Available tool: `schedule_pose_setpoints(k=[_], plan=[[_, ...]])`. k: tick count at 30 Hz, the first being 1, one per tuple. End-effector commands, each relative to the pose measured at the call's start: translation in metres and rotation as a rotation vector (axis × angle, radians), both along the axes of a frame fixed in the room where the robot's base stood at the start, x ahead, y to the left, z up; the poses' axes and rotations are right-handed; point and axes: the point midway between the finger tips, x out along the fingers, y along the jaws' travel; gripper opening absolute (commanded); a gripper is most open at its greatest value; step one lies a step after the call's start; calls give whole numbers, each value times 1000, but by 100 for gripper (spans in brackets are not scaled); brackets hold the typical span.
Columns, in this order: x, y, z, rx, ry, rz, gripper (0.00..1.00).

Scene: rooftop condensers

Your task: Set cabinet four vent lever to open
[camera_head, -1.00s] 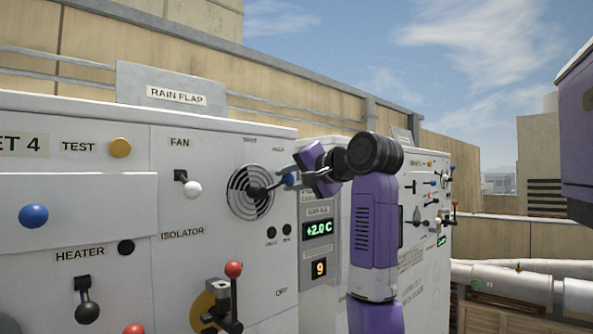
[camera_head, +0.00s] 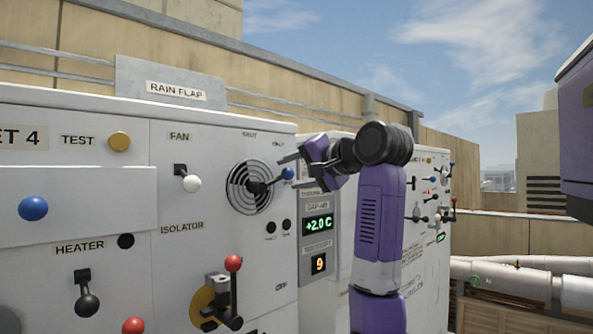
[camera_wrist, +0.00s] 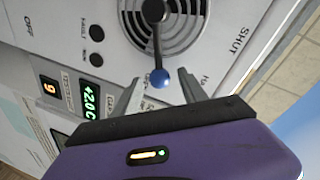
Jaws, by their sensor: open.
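The vent lever is a black arm with a blue knob (camera_head: 288,173) on a round grille (camera_head: 243,187) at the right end of cabinet four's white front (camera_head: 110,215). The lever points right and slightly up in the head view, past the SHUT and HALF lettering. My gripper (camera_head: 287,172) is open at the knob. In the wrist view the blue knob (camera_wrist: 160,78) is between and slightly beyond my two spread fingertips (camera_wrist: 160,86), with a visible gap on each side. The lettering nearest the lever end is partly hidden by a finger.
Left of the vent are a white-knobbed fan lever (camera_head: 191,183) and a red-knobbed isolator lever (camera_head: 233,263) that sticks out. Two small black buttons (camera_wrist: 97,45) and a display showing +2.0 C (camera_head: 318,225) sit close by. Another cabinet (camera_head: 425,250) stands behind my arm.

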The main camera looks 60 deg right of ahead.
Motion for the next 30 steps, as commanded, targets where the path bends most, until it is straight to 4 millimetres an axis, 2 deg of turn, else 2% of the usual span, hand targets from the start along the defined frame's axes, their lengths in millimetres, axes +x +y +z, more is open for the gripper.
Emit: schedule_pose_setpoints(k=[6,12,30], plan=[[-35,12,5,-5,-5,-2,50],[-54,19,10,-2,-3,0,50],[-58,20,11,-1,-1,1,50]])
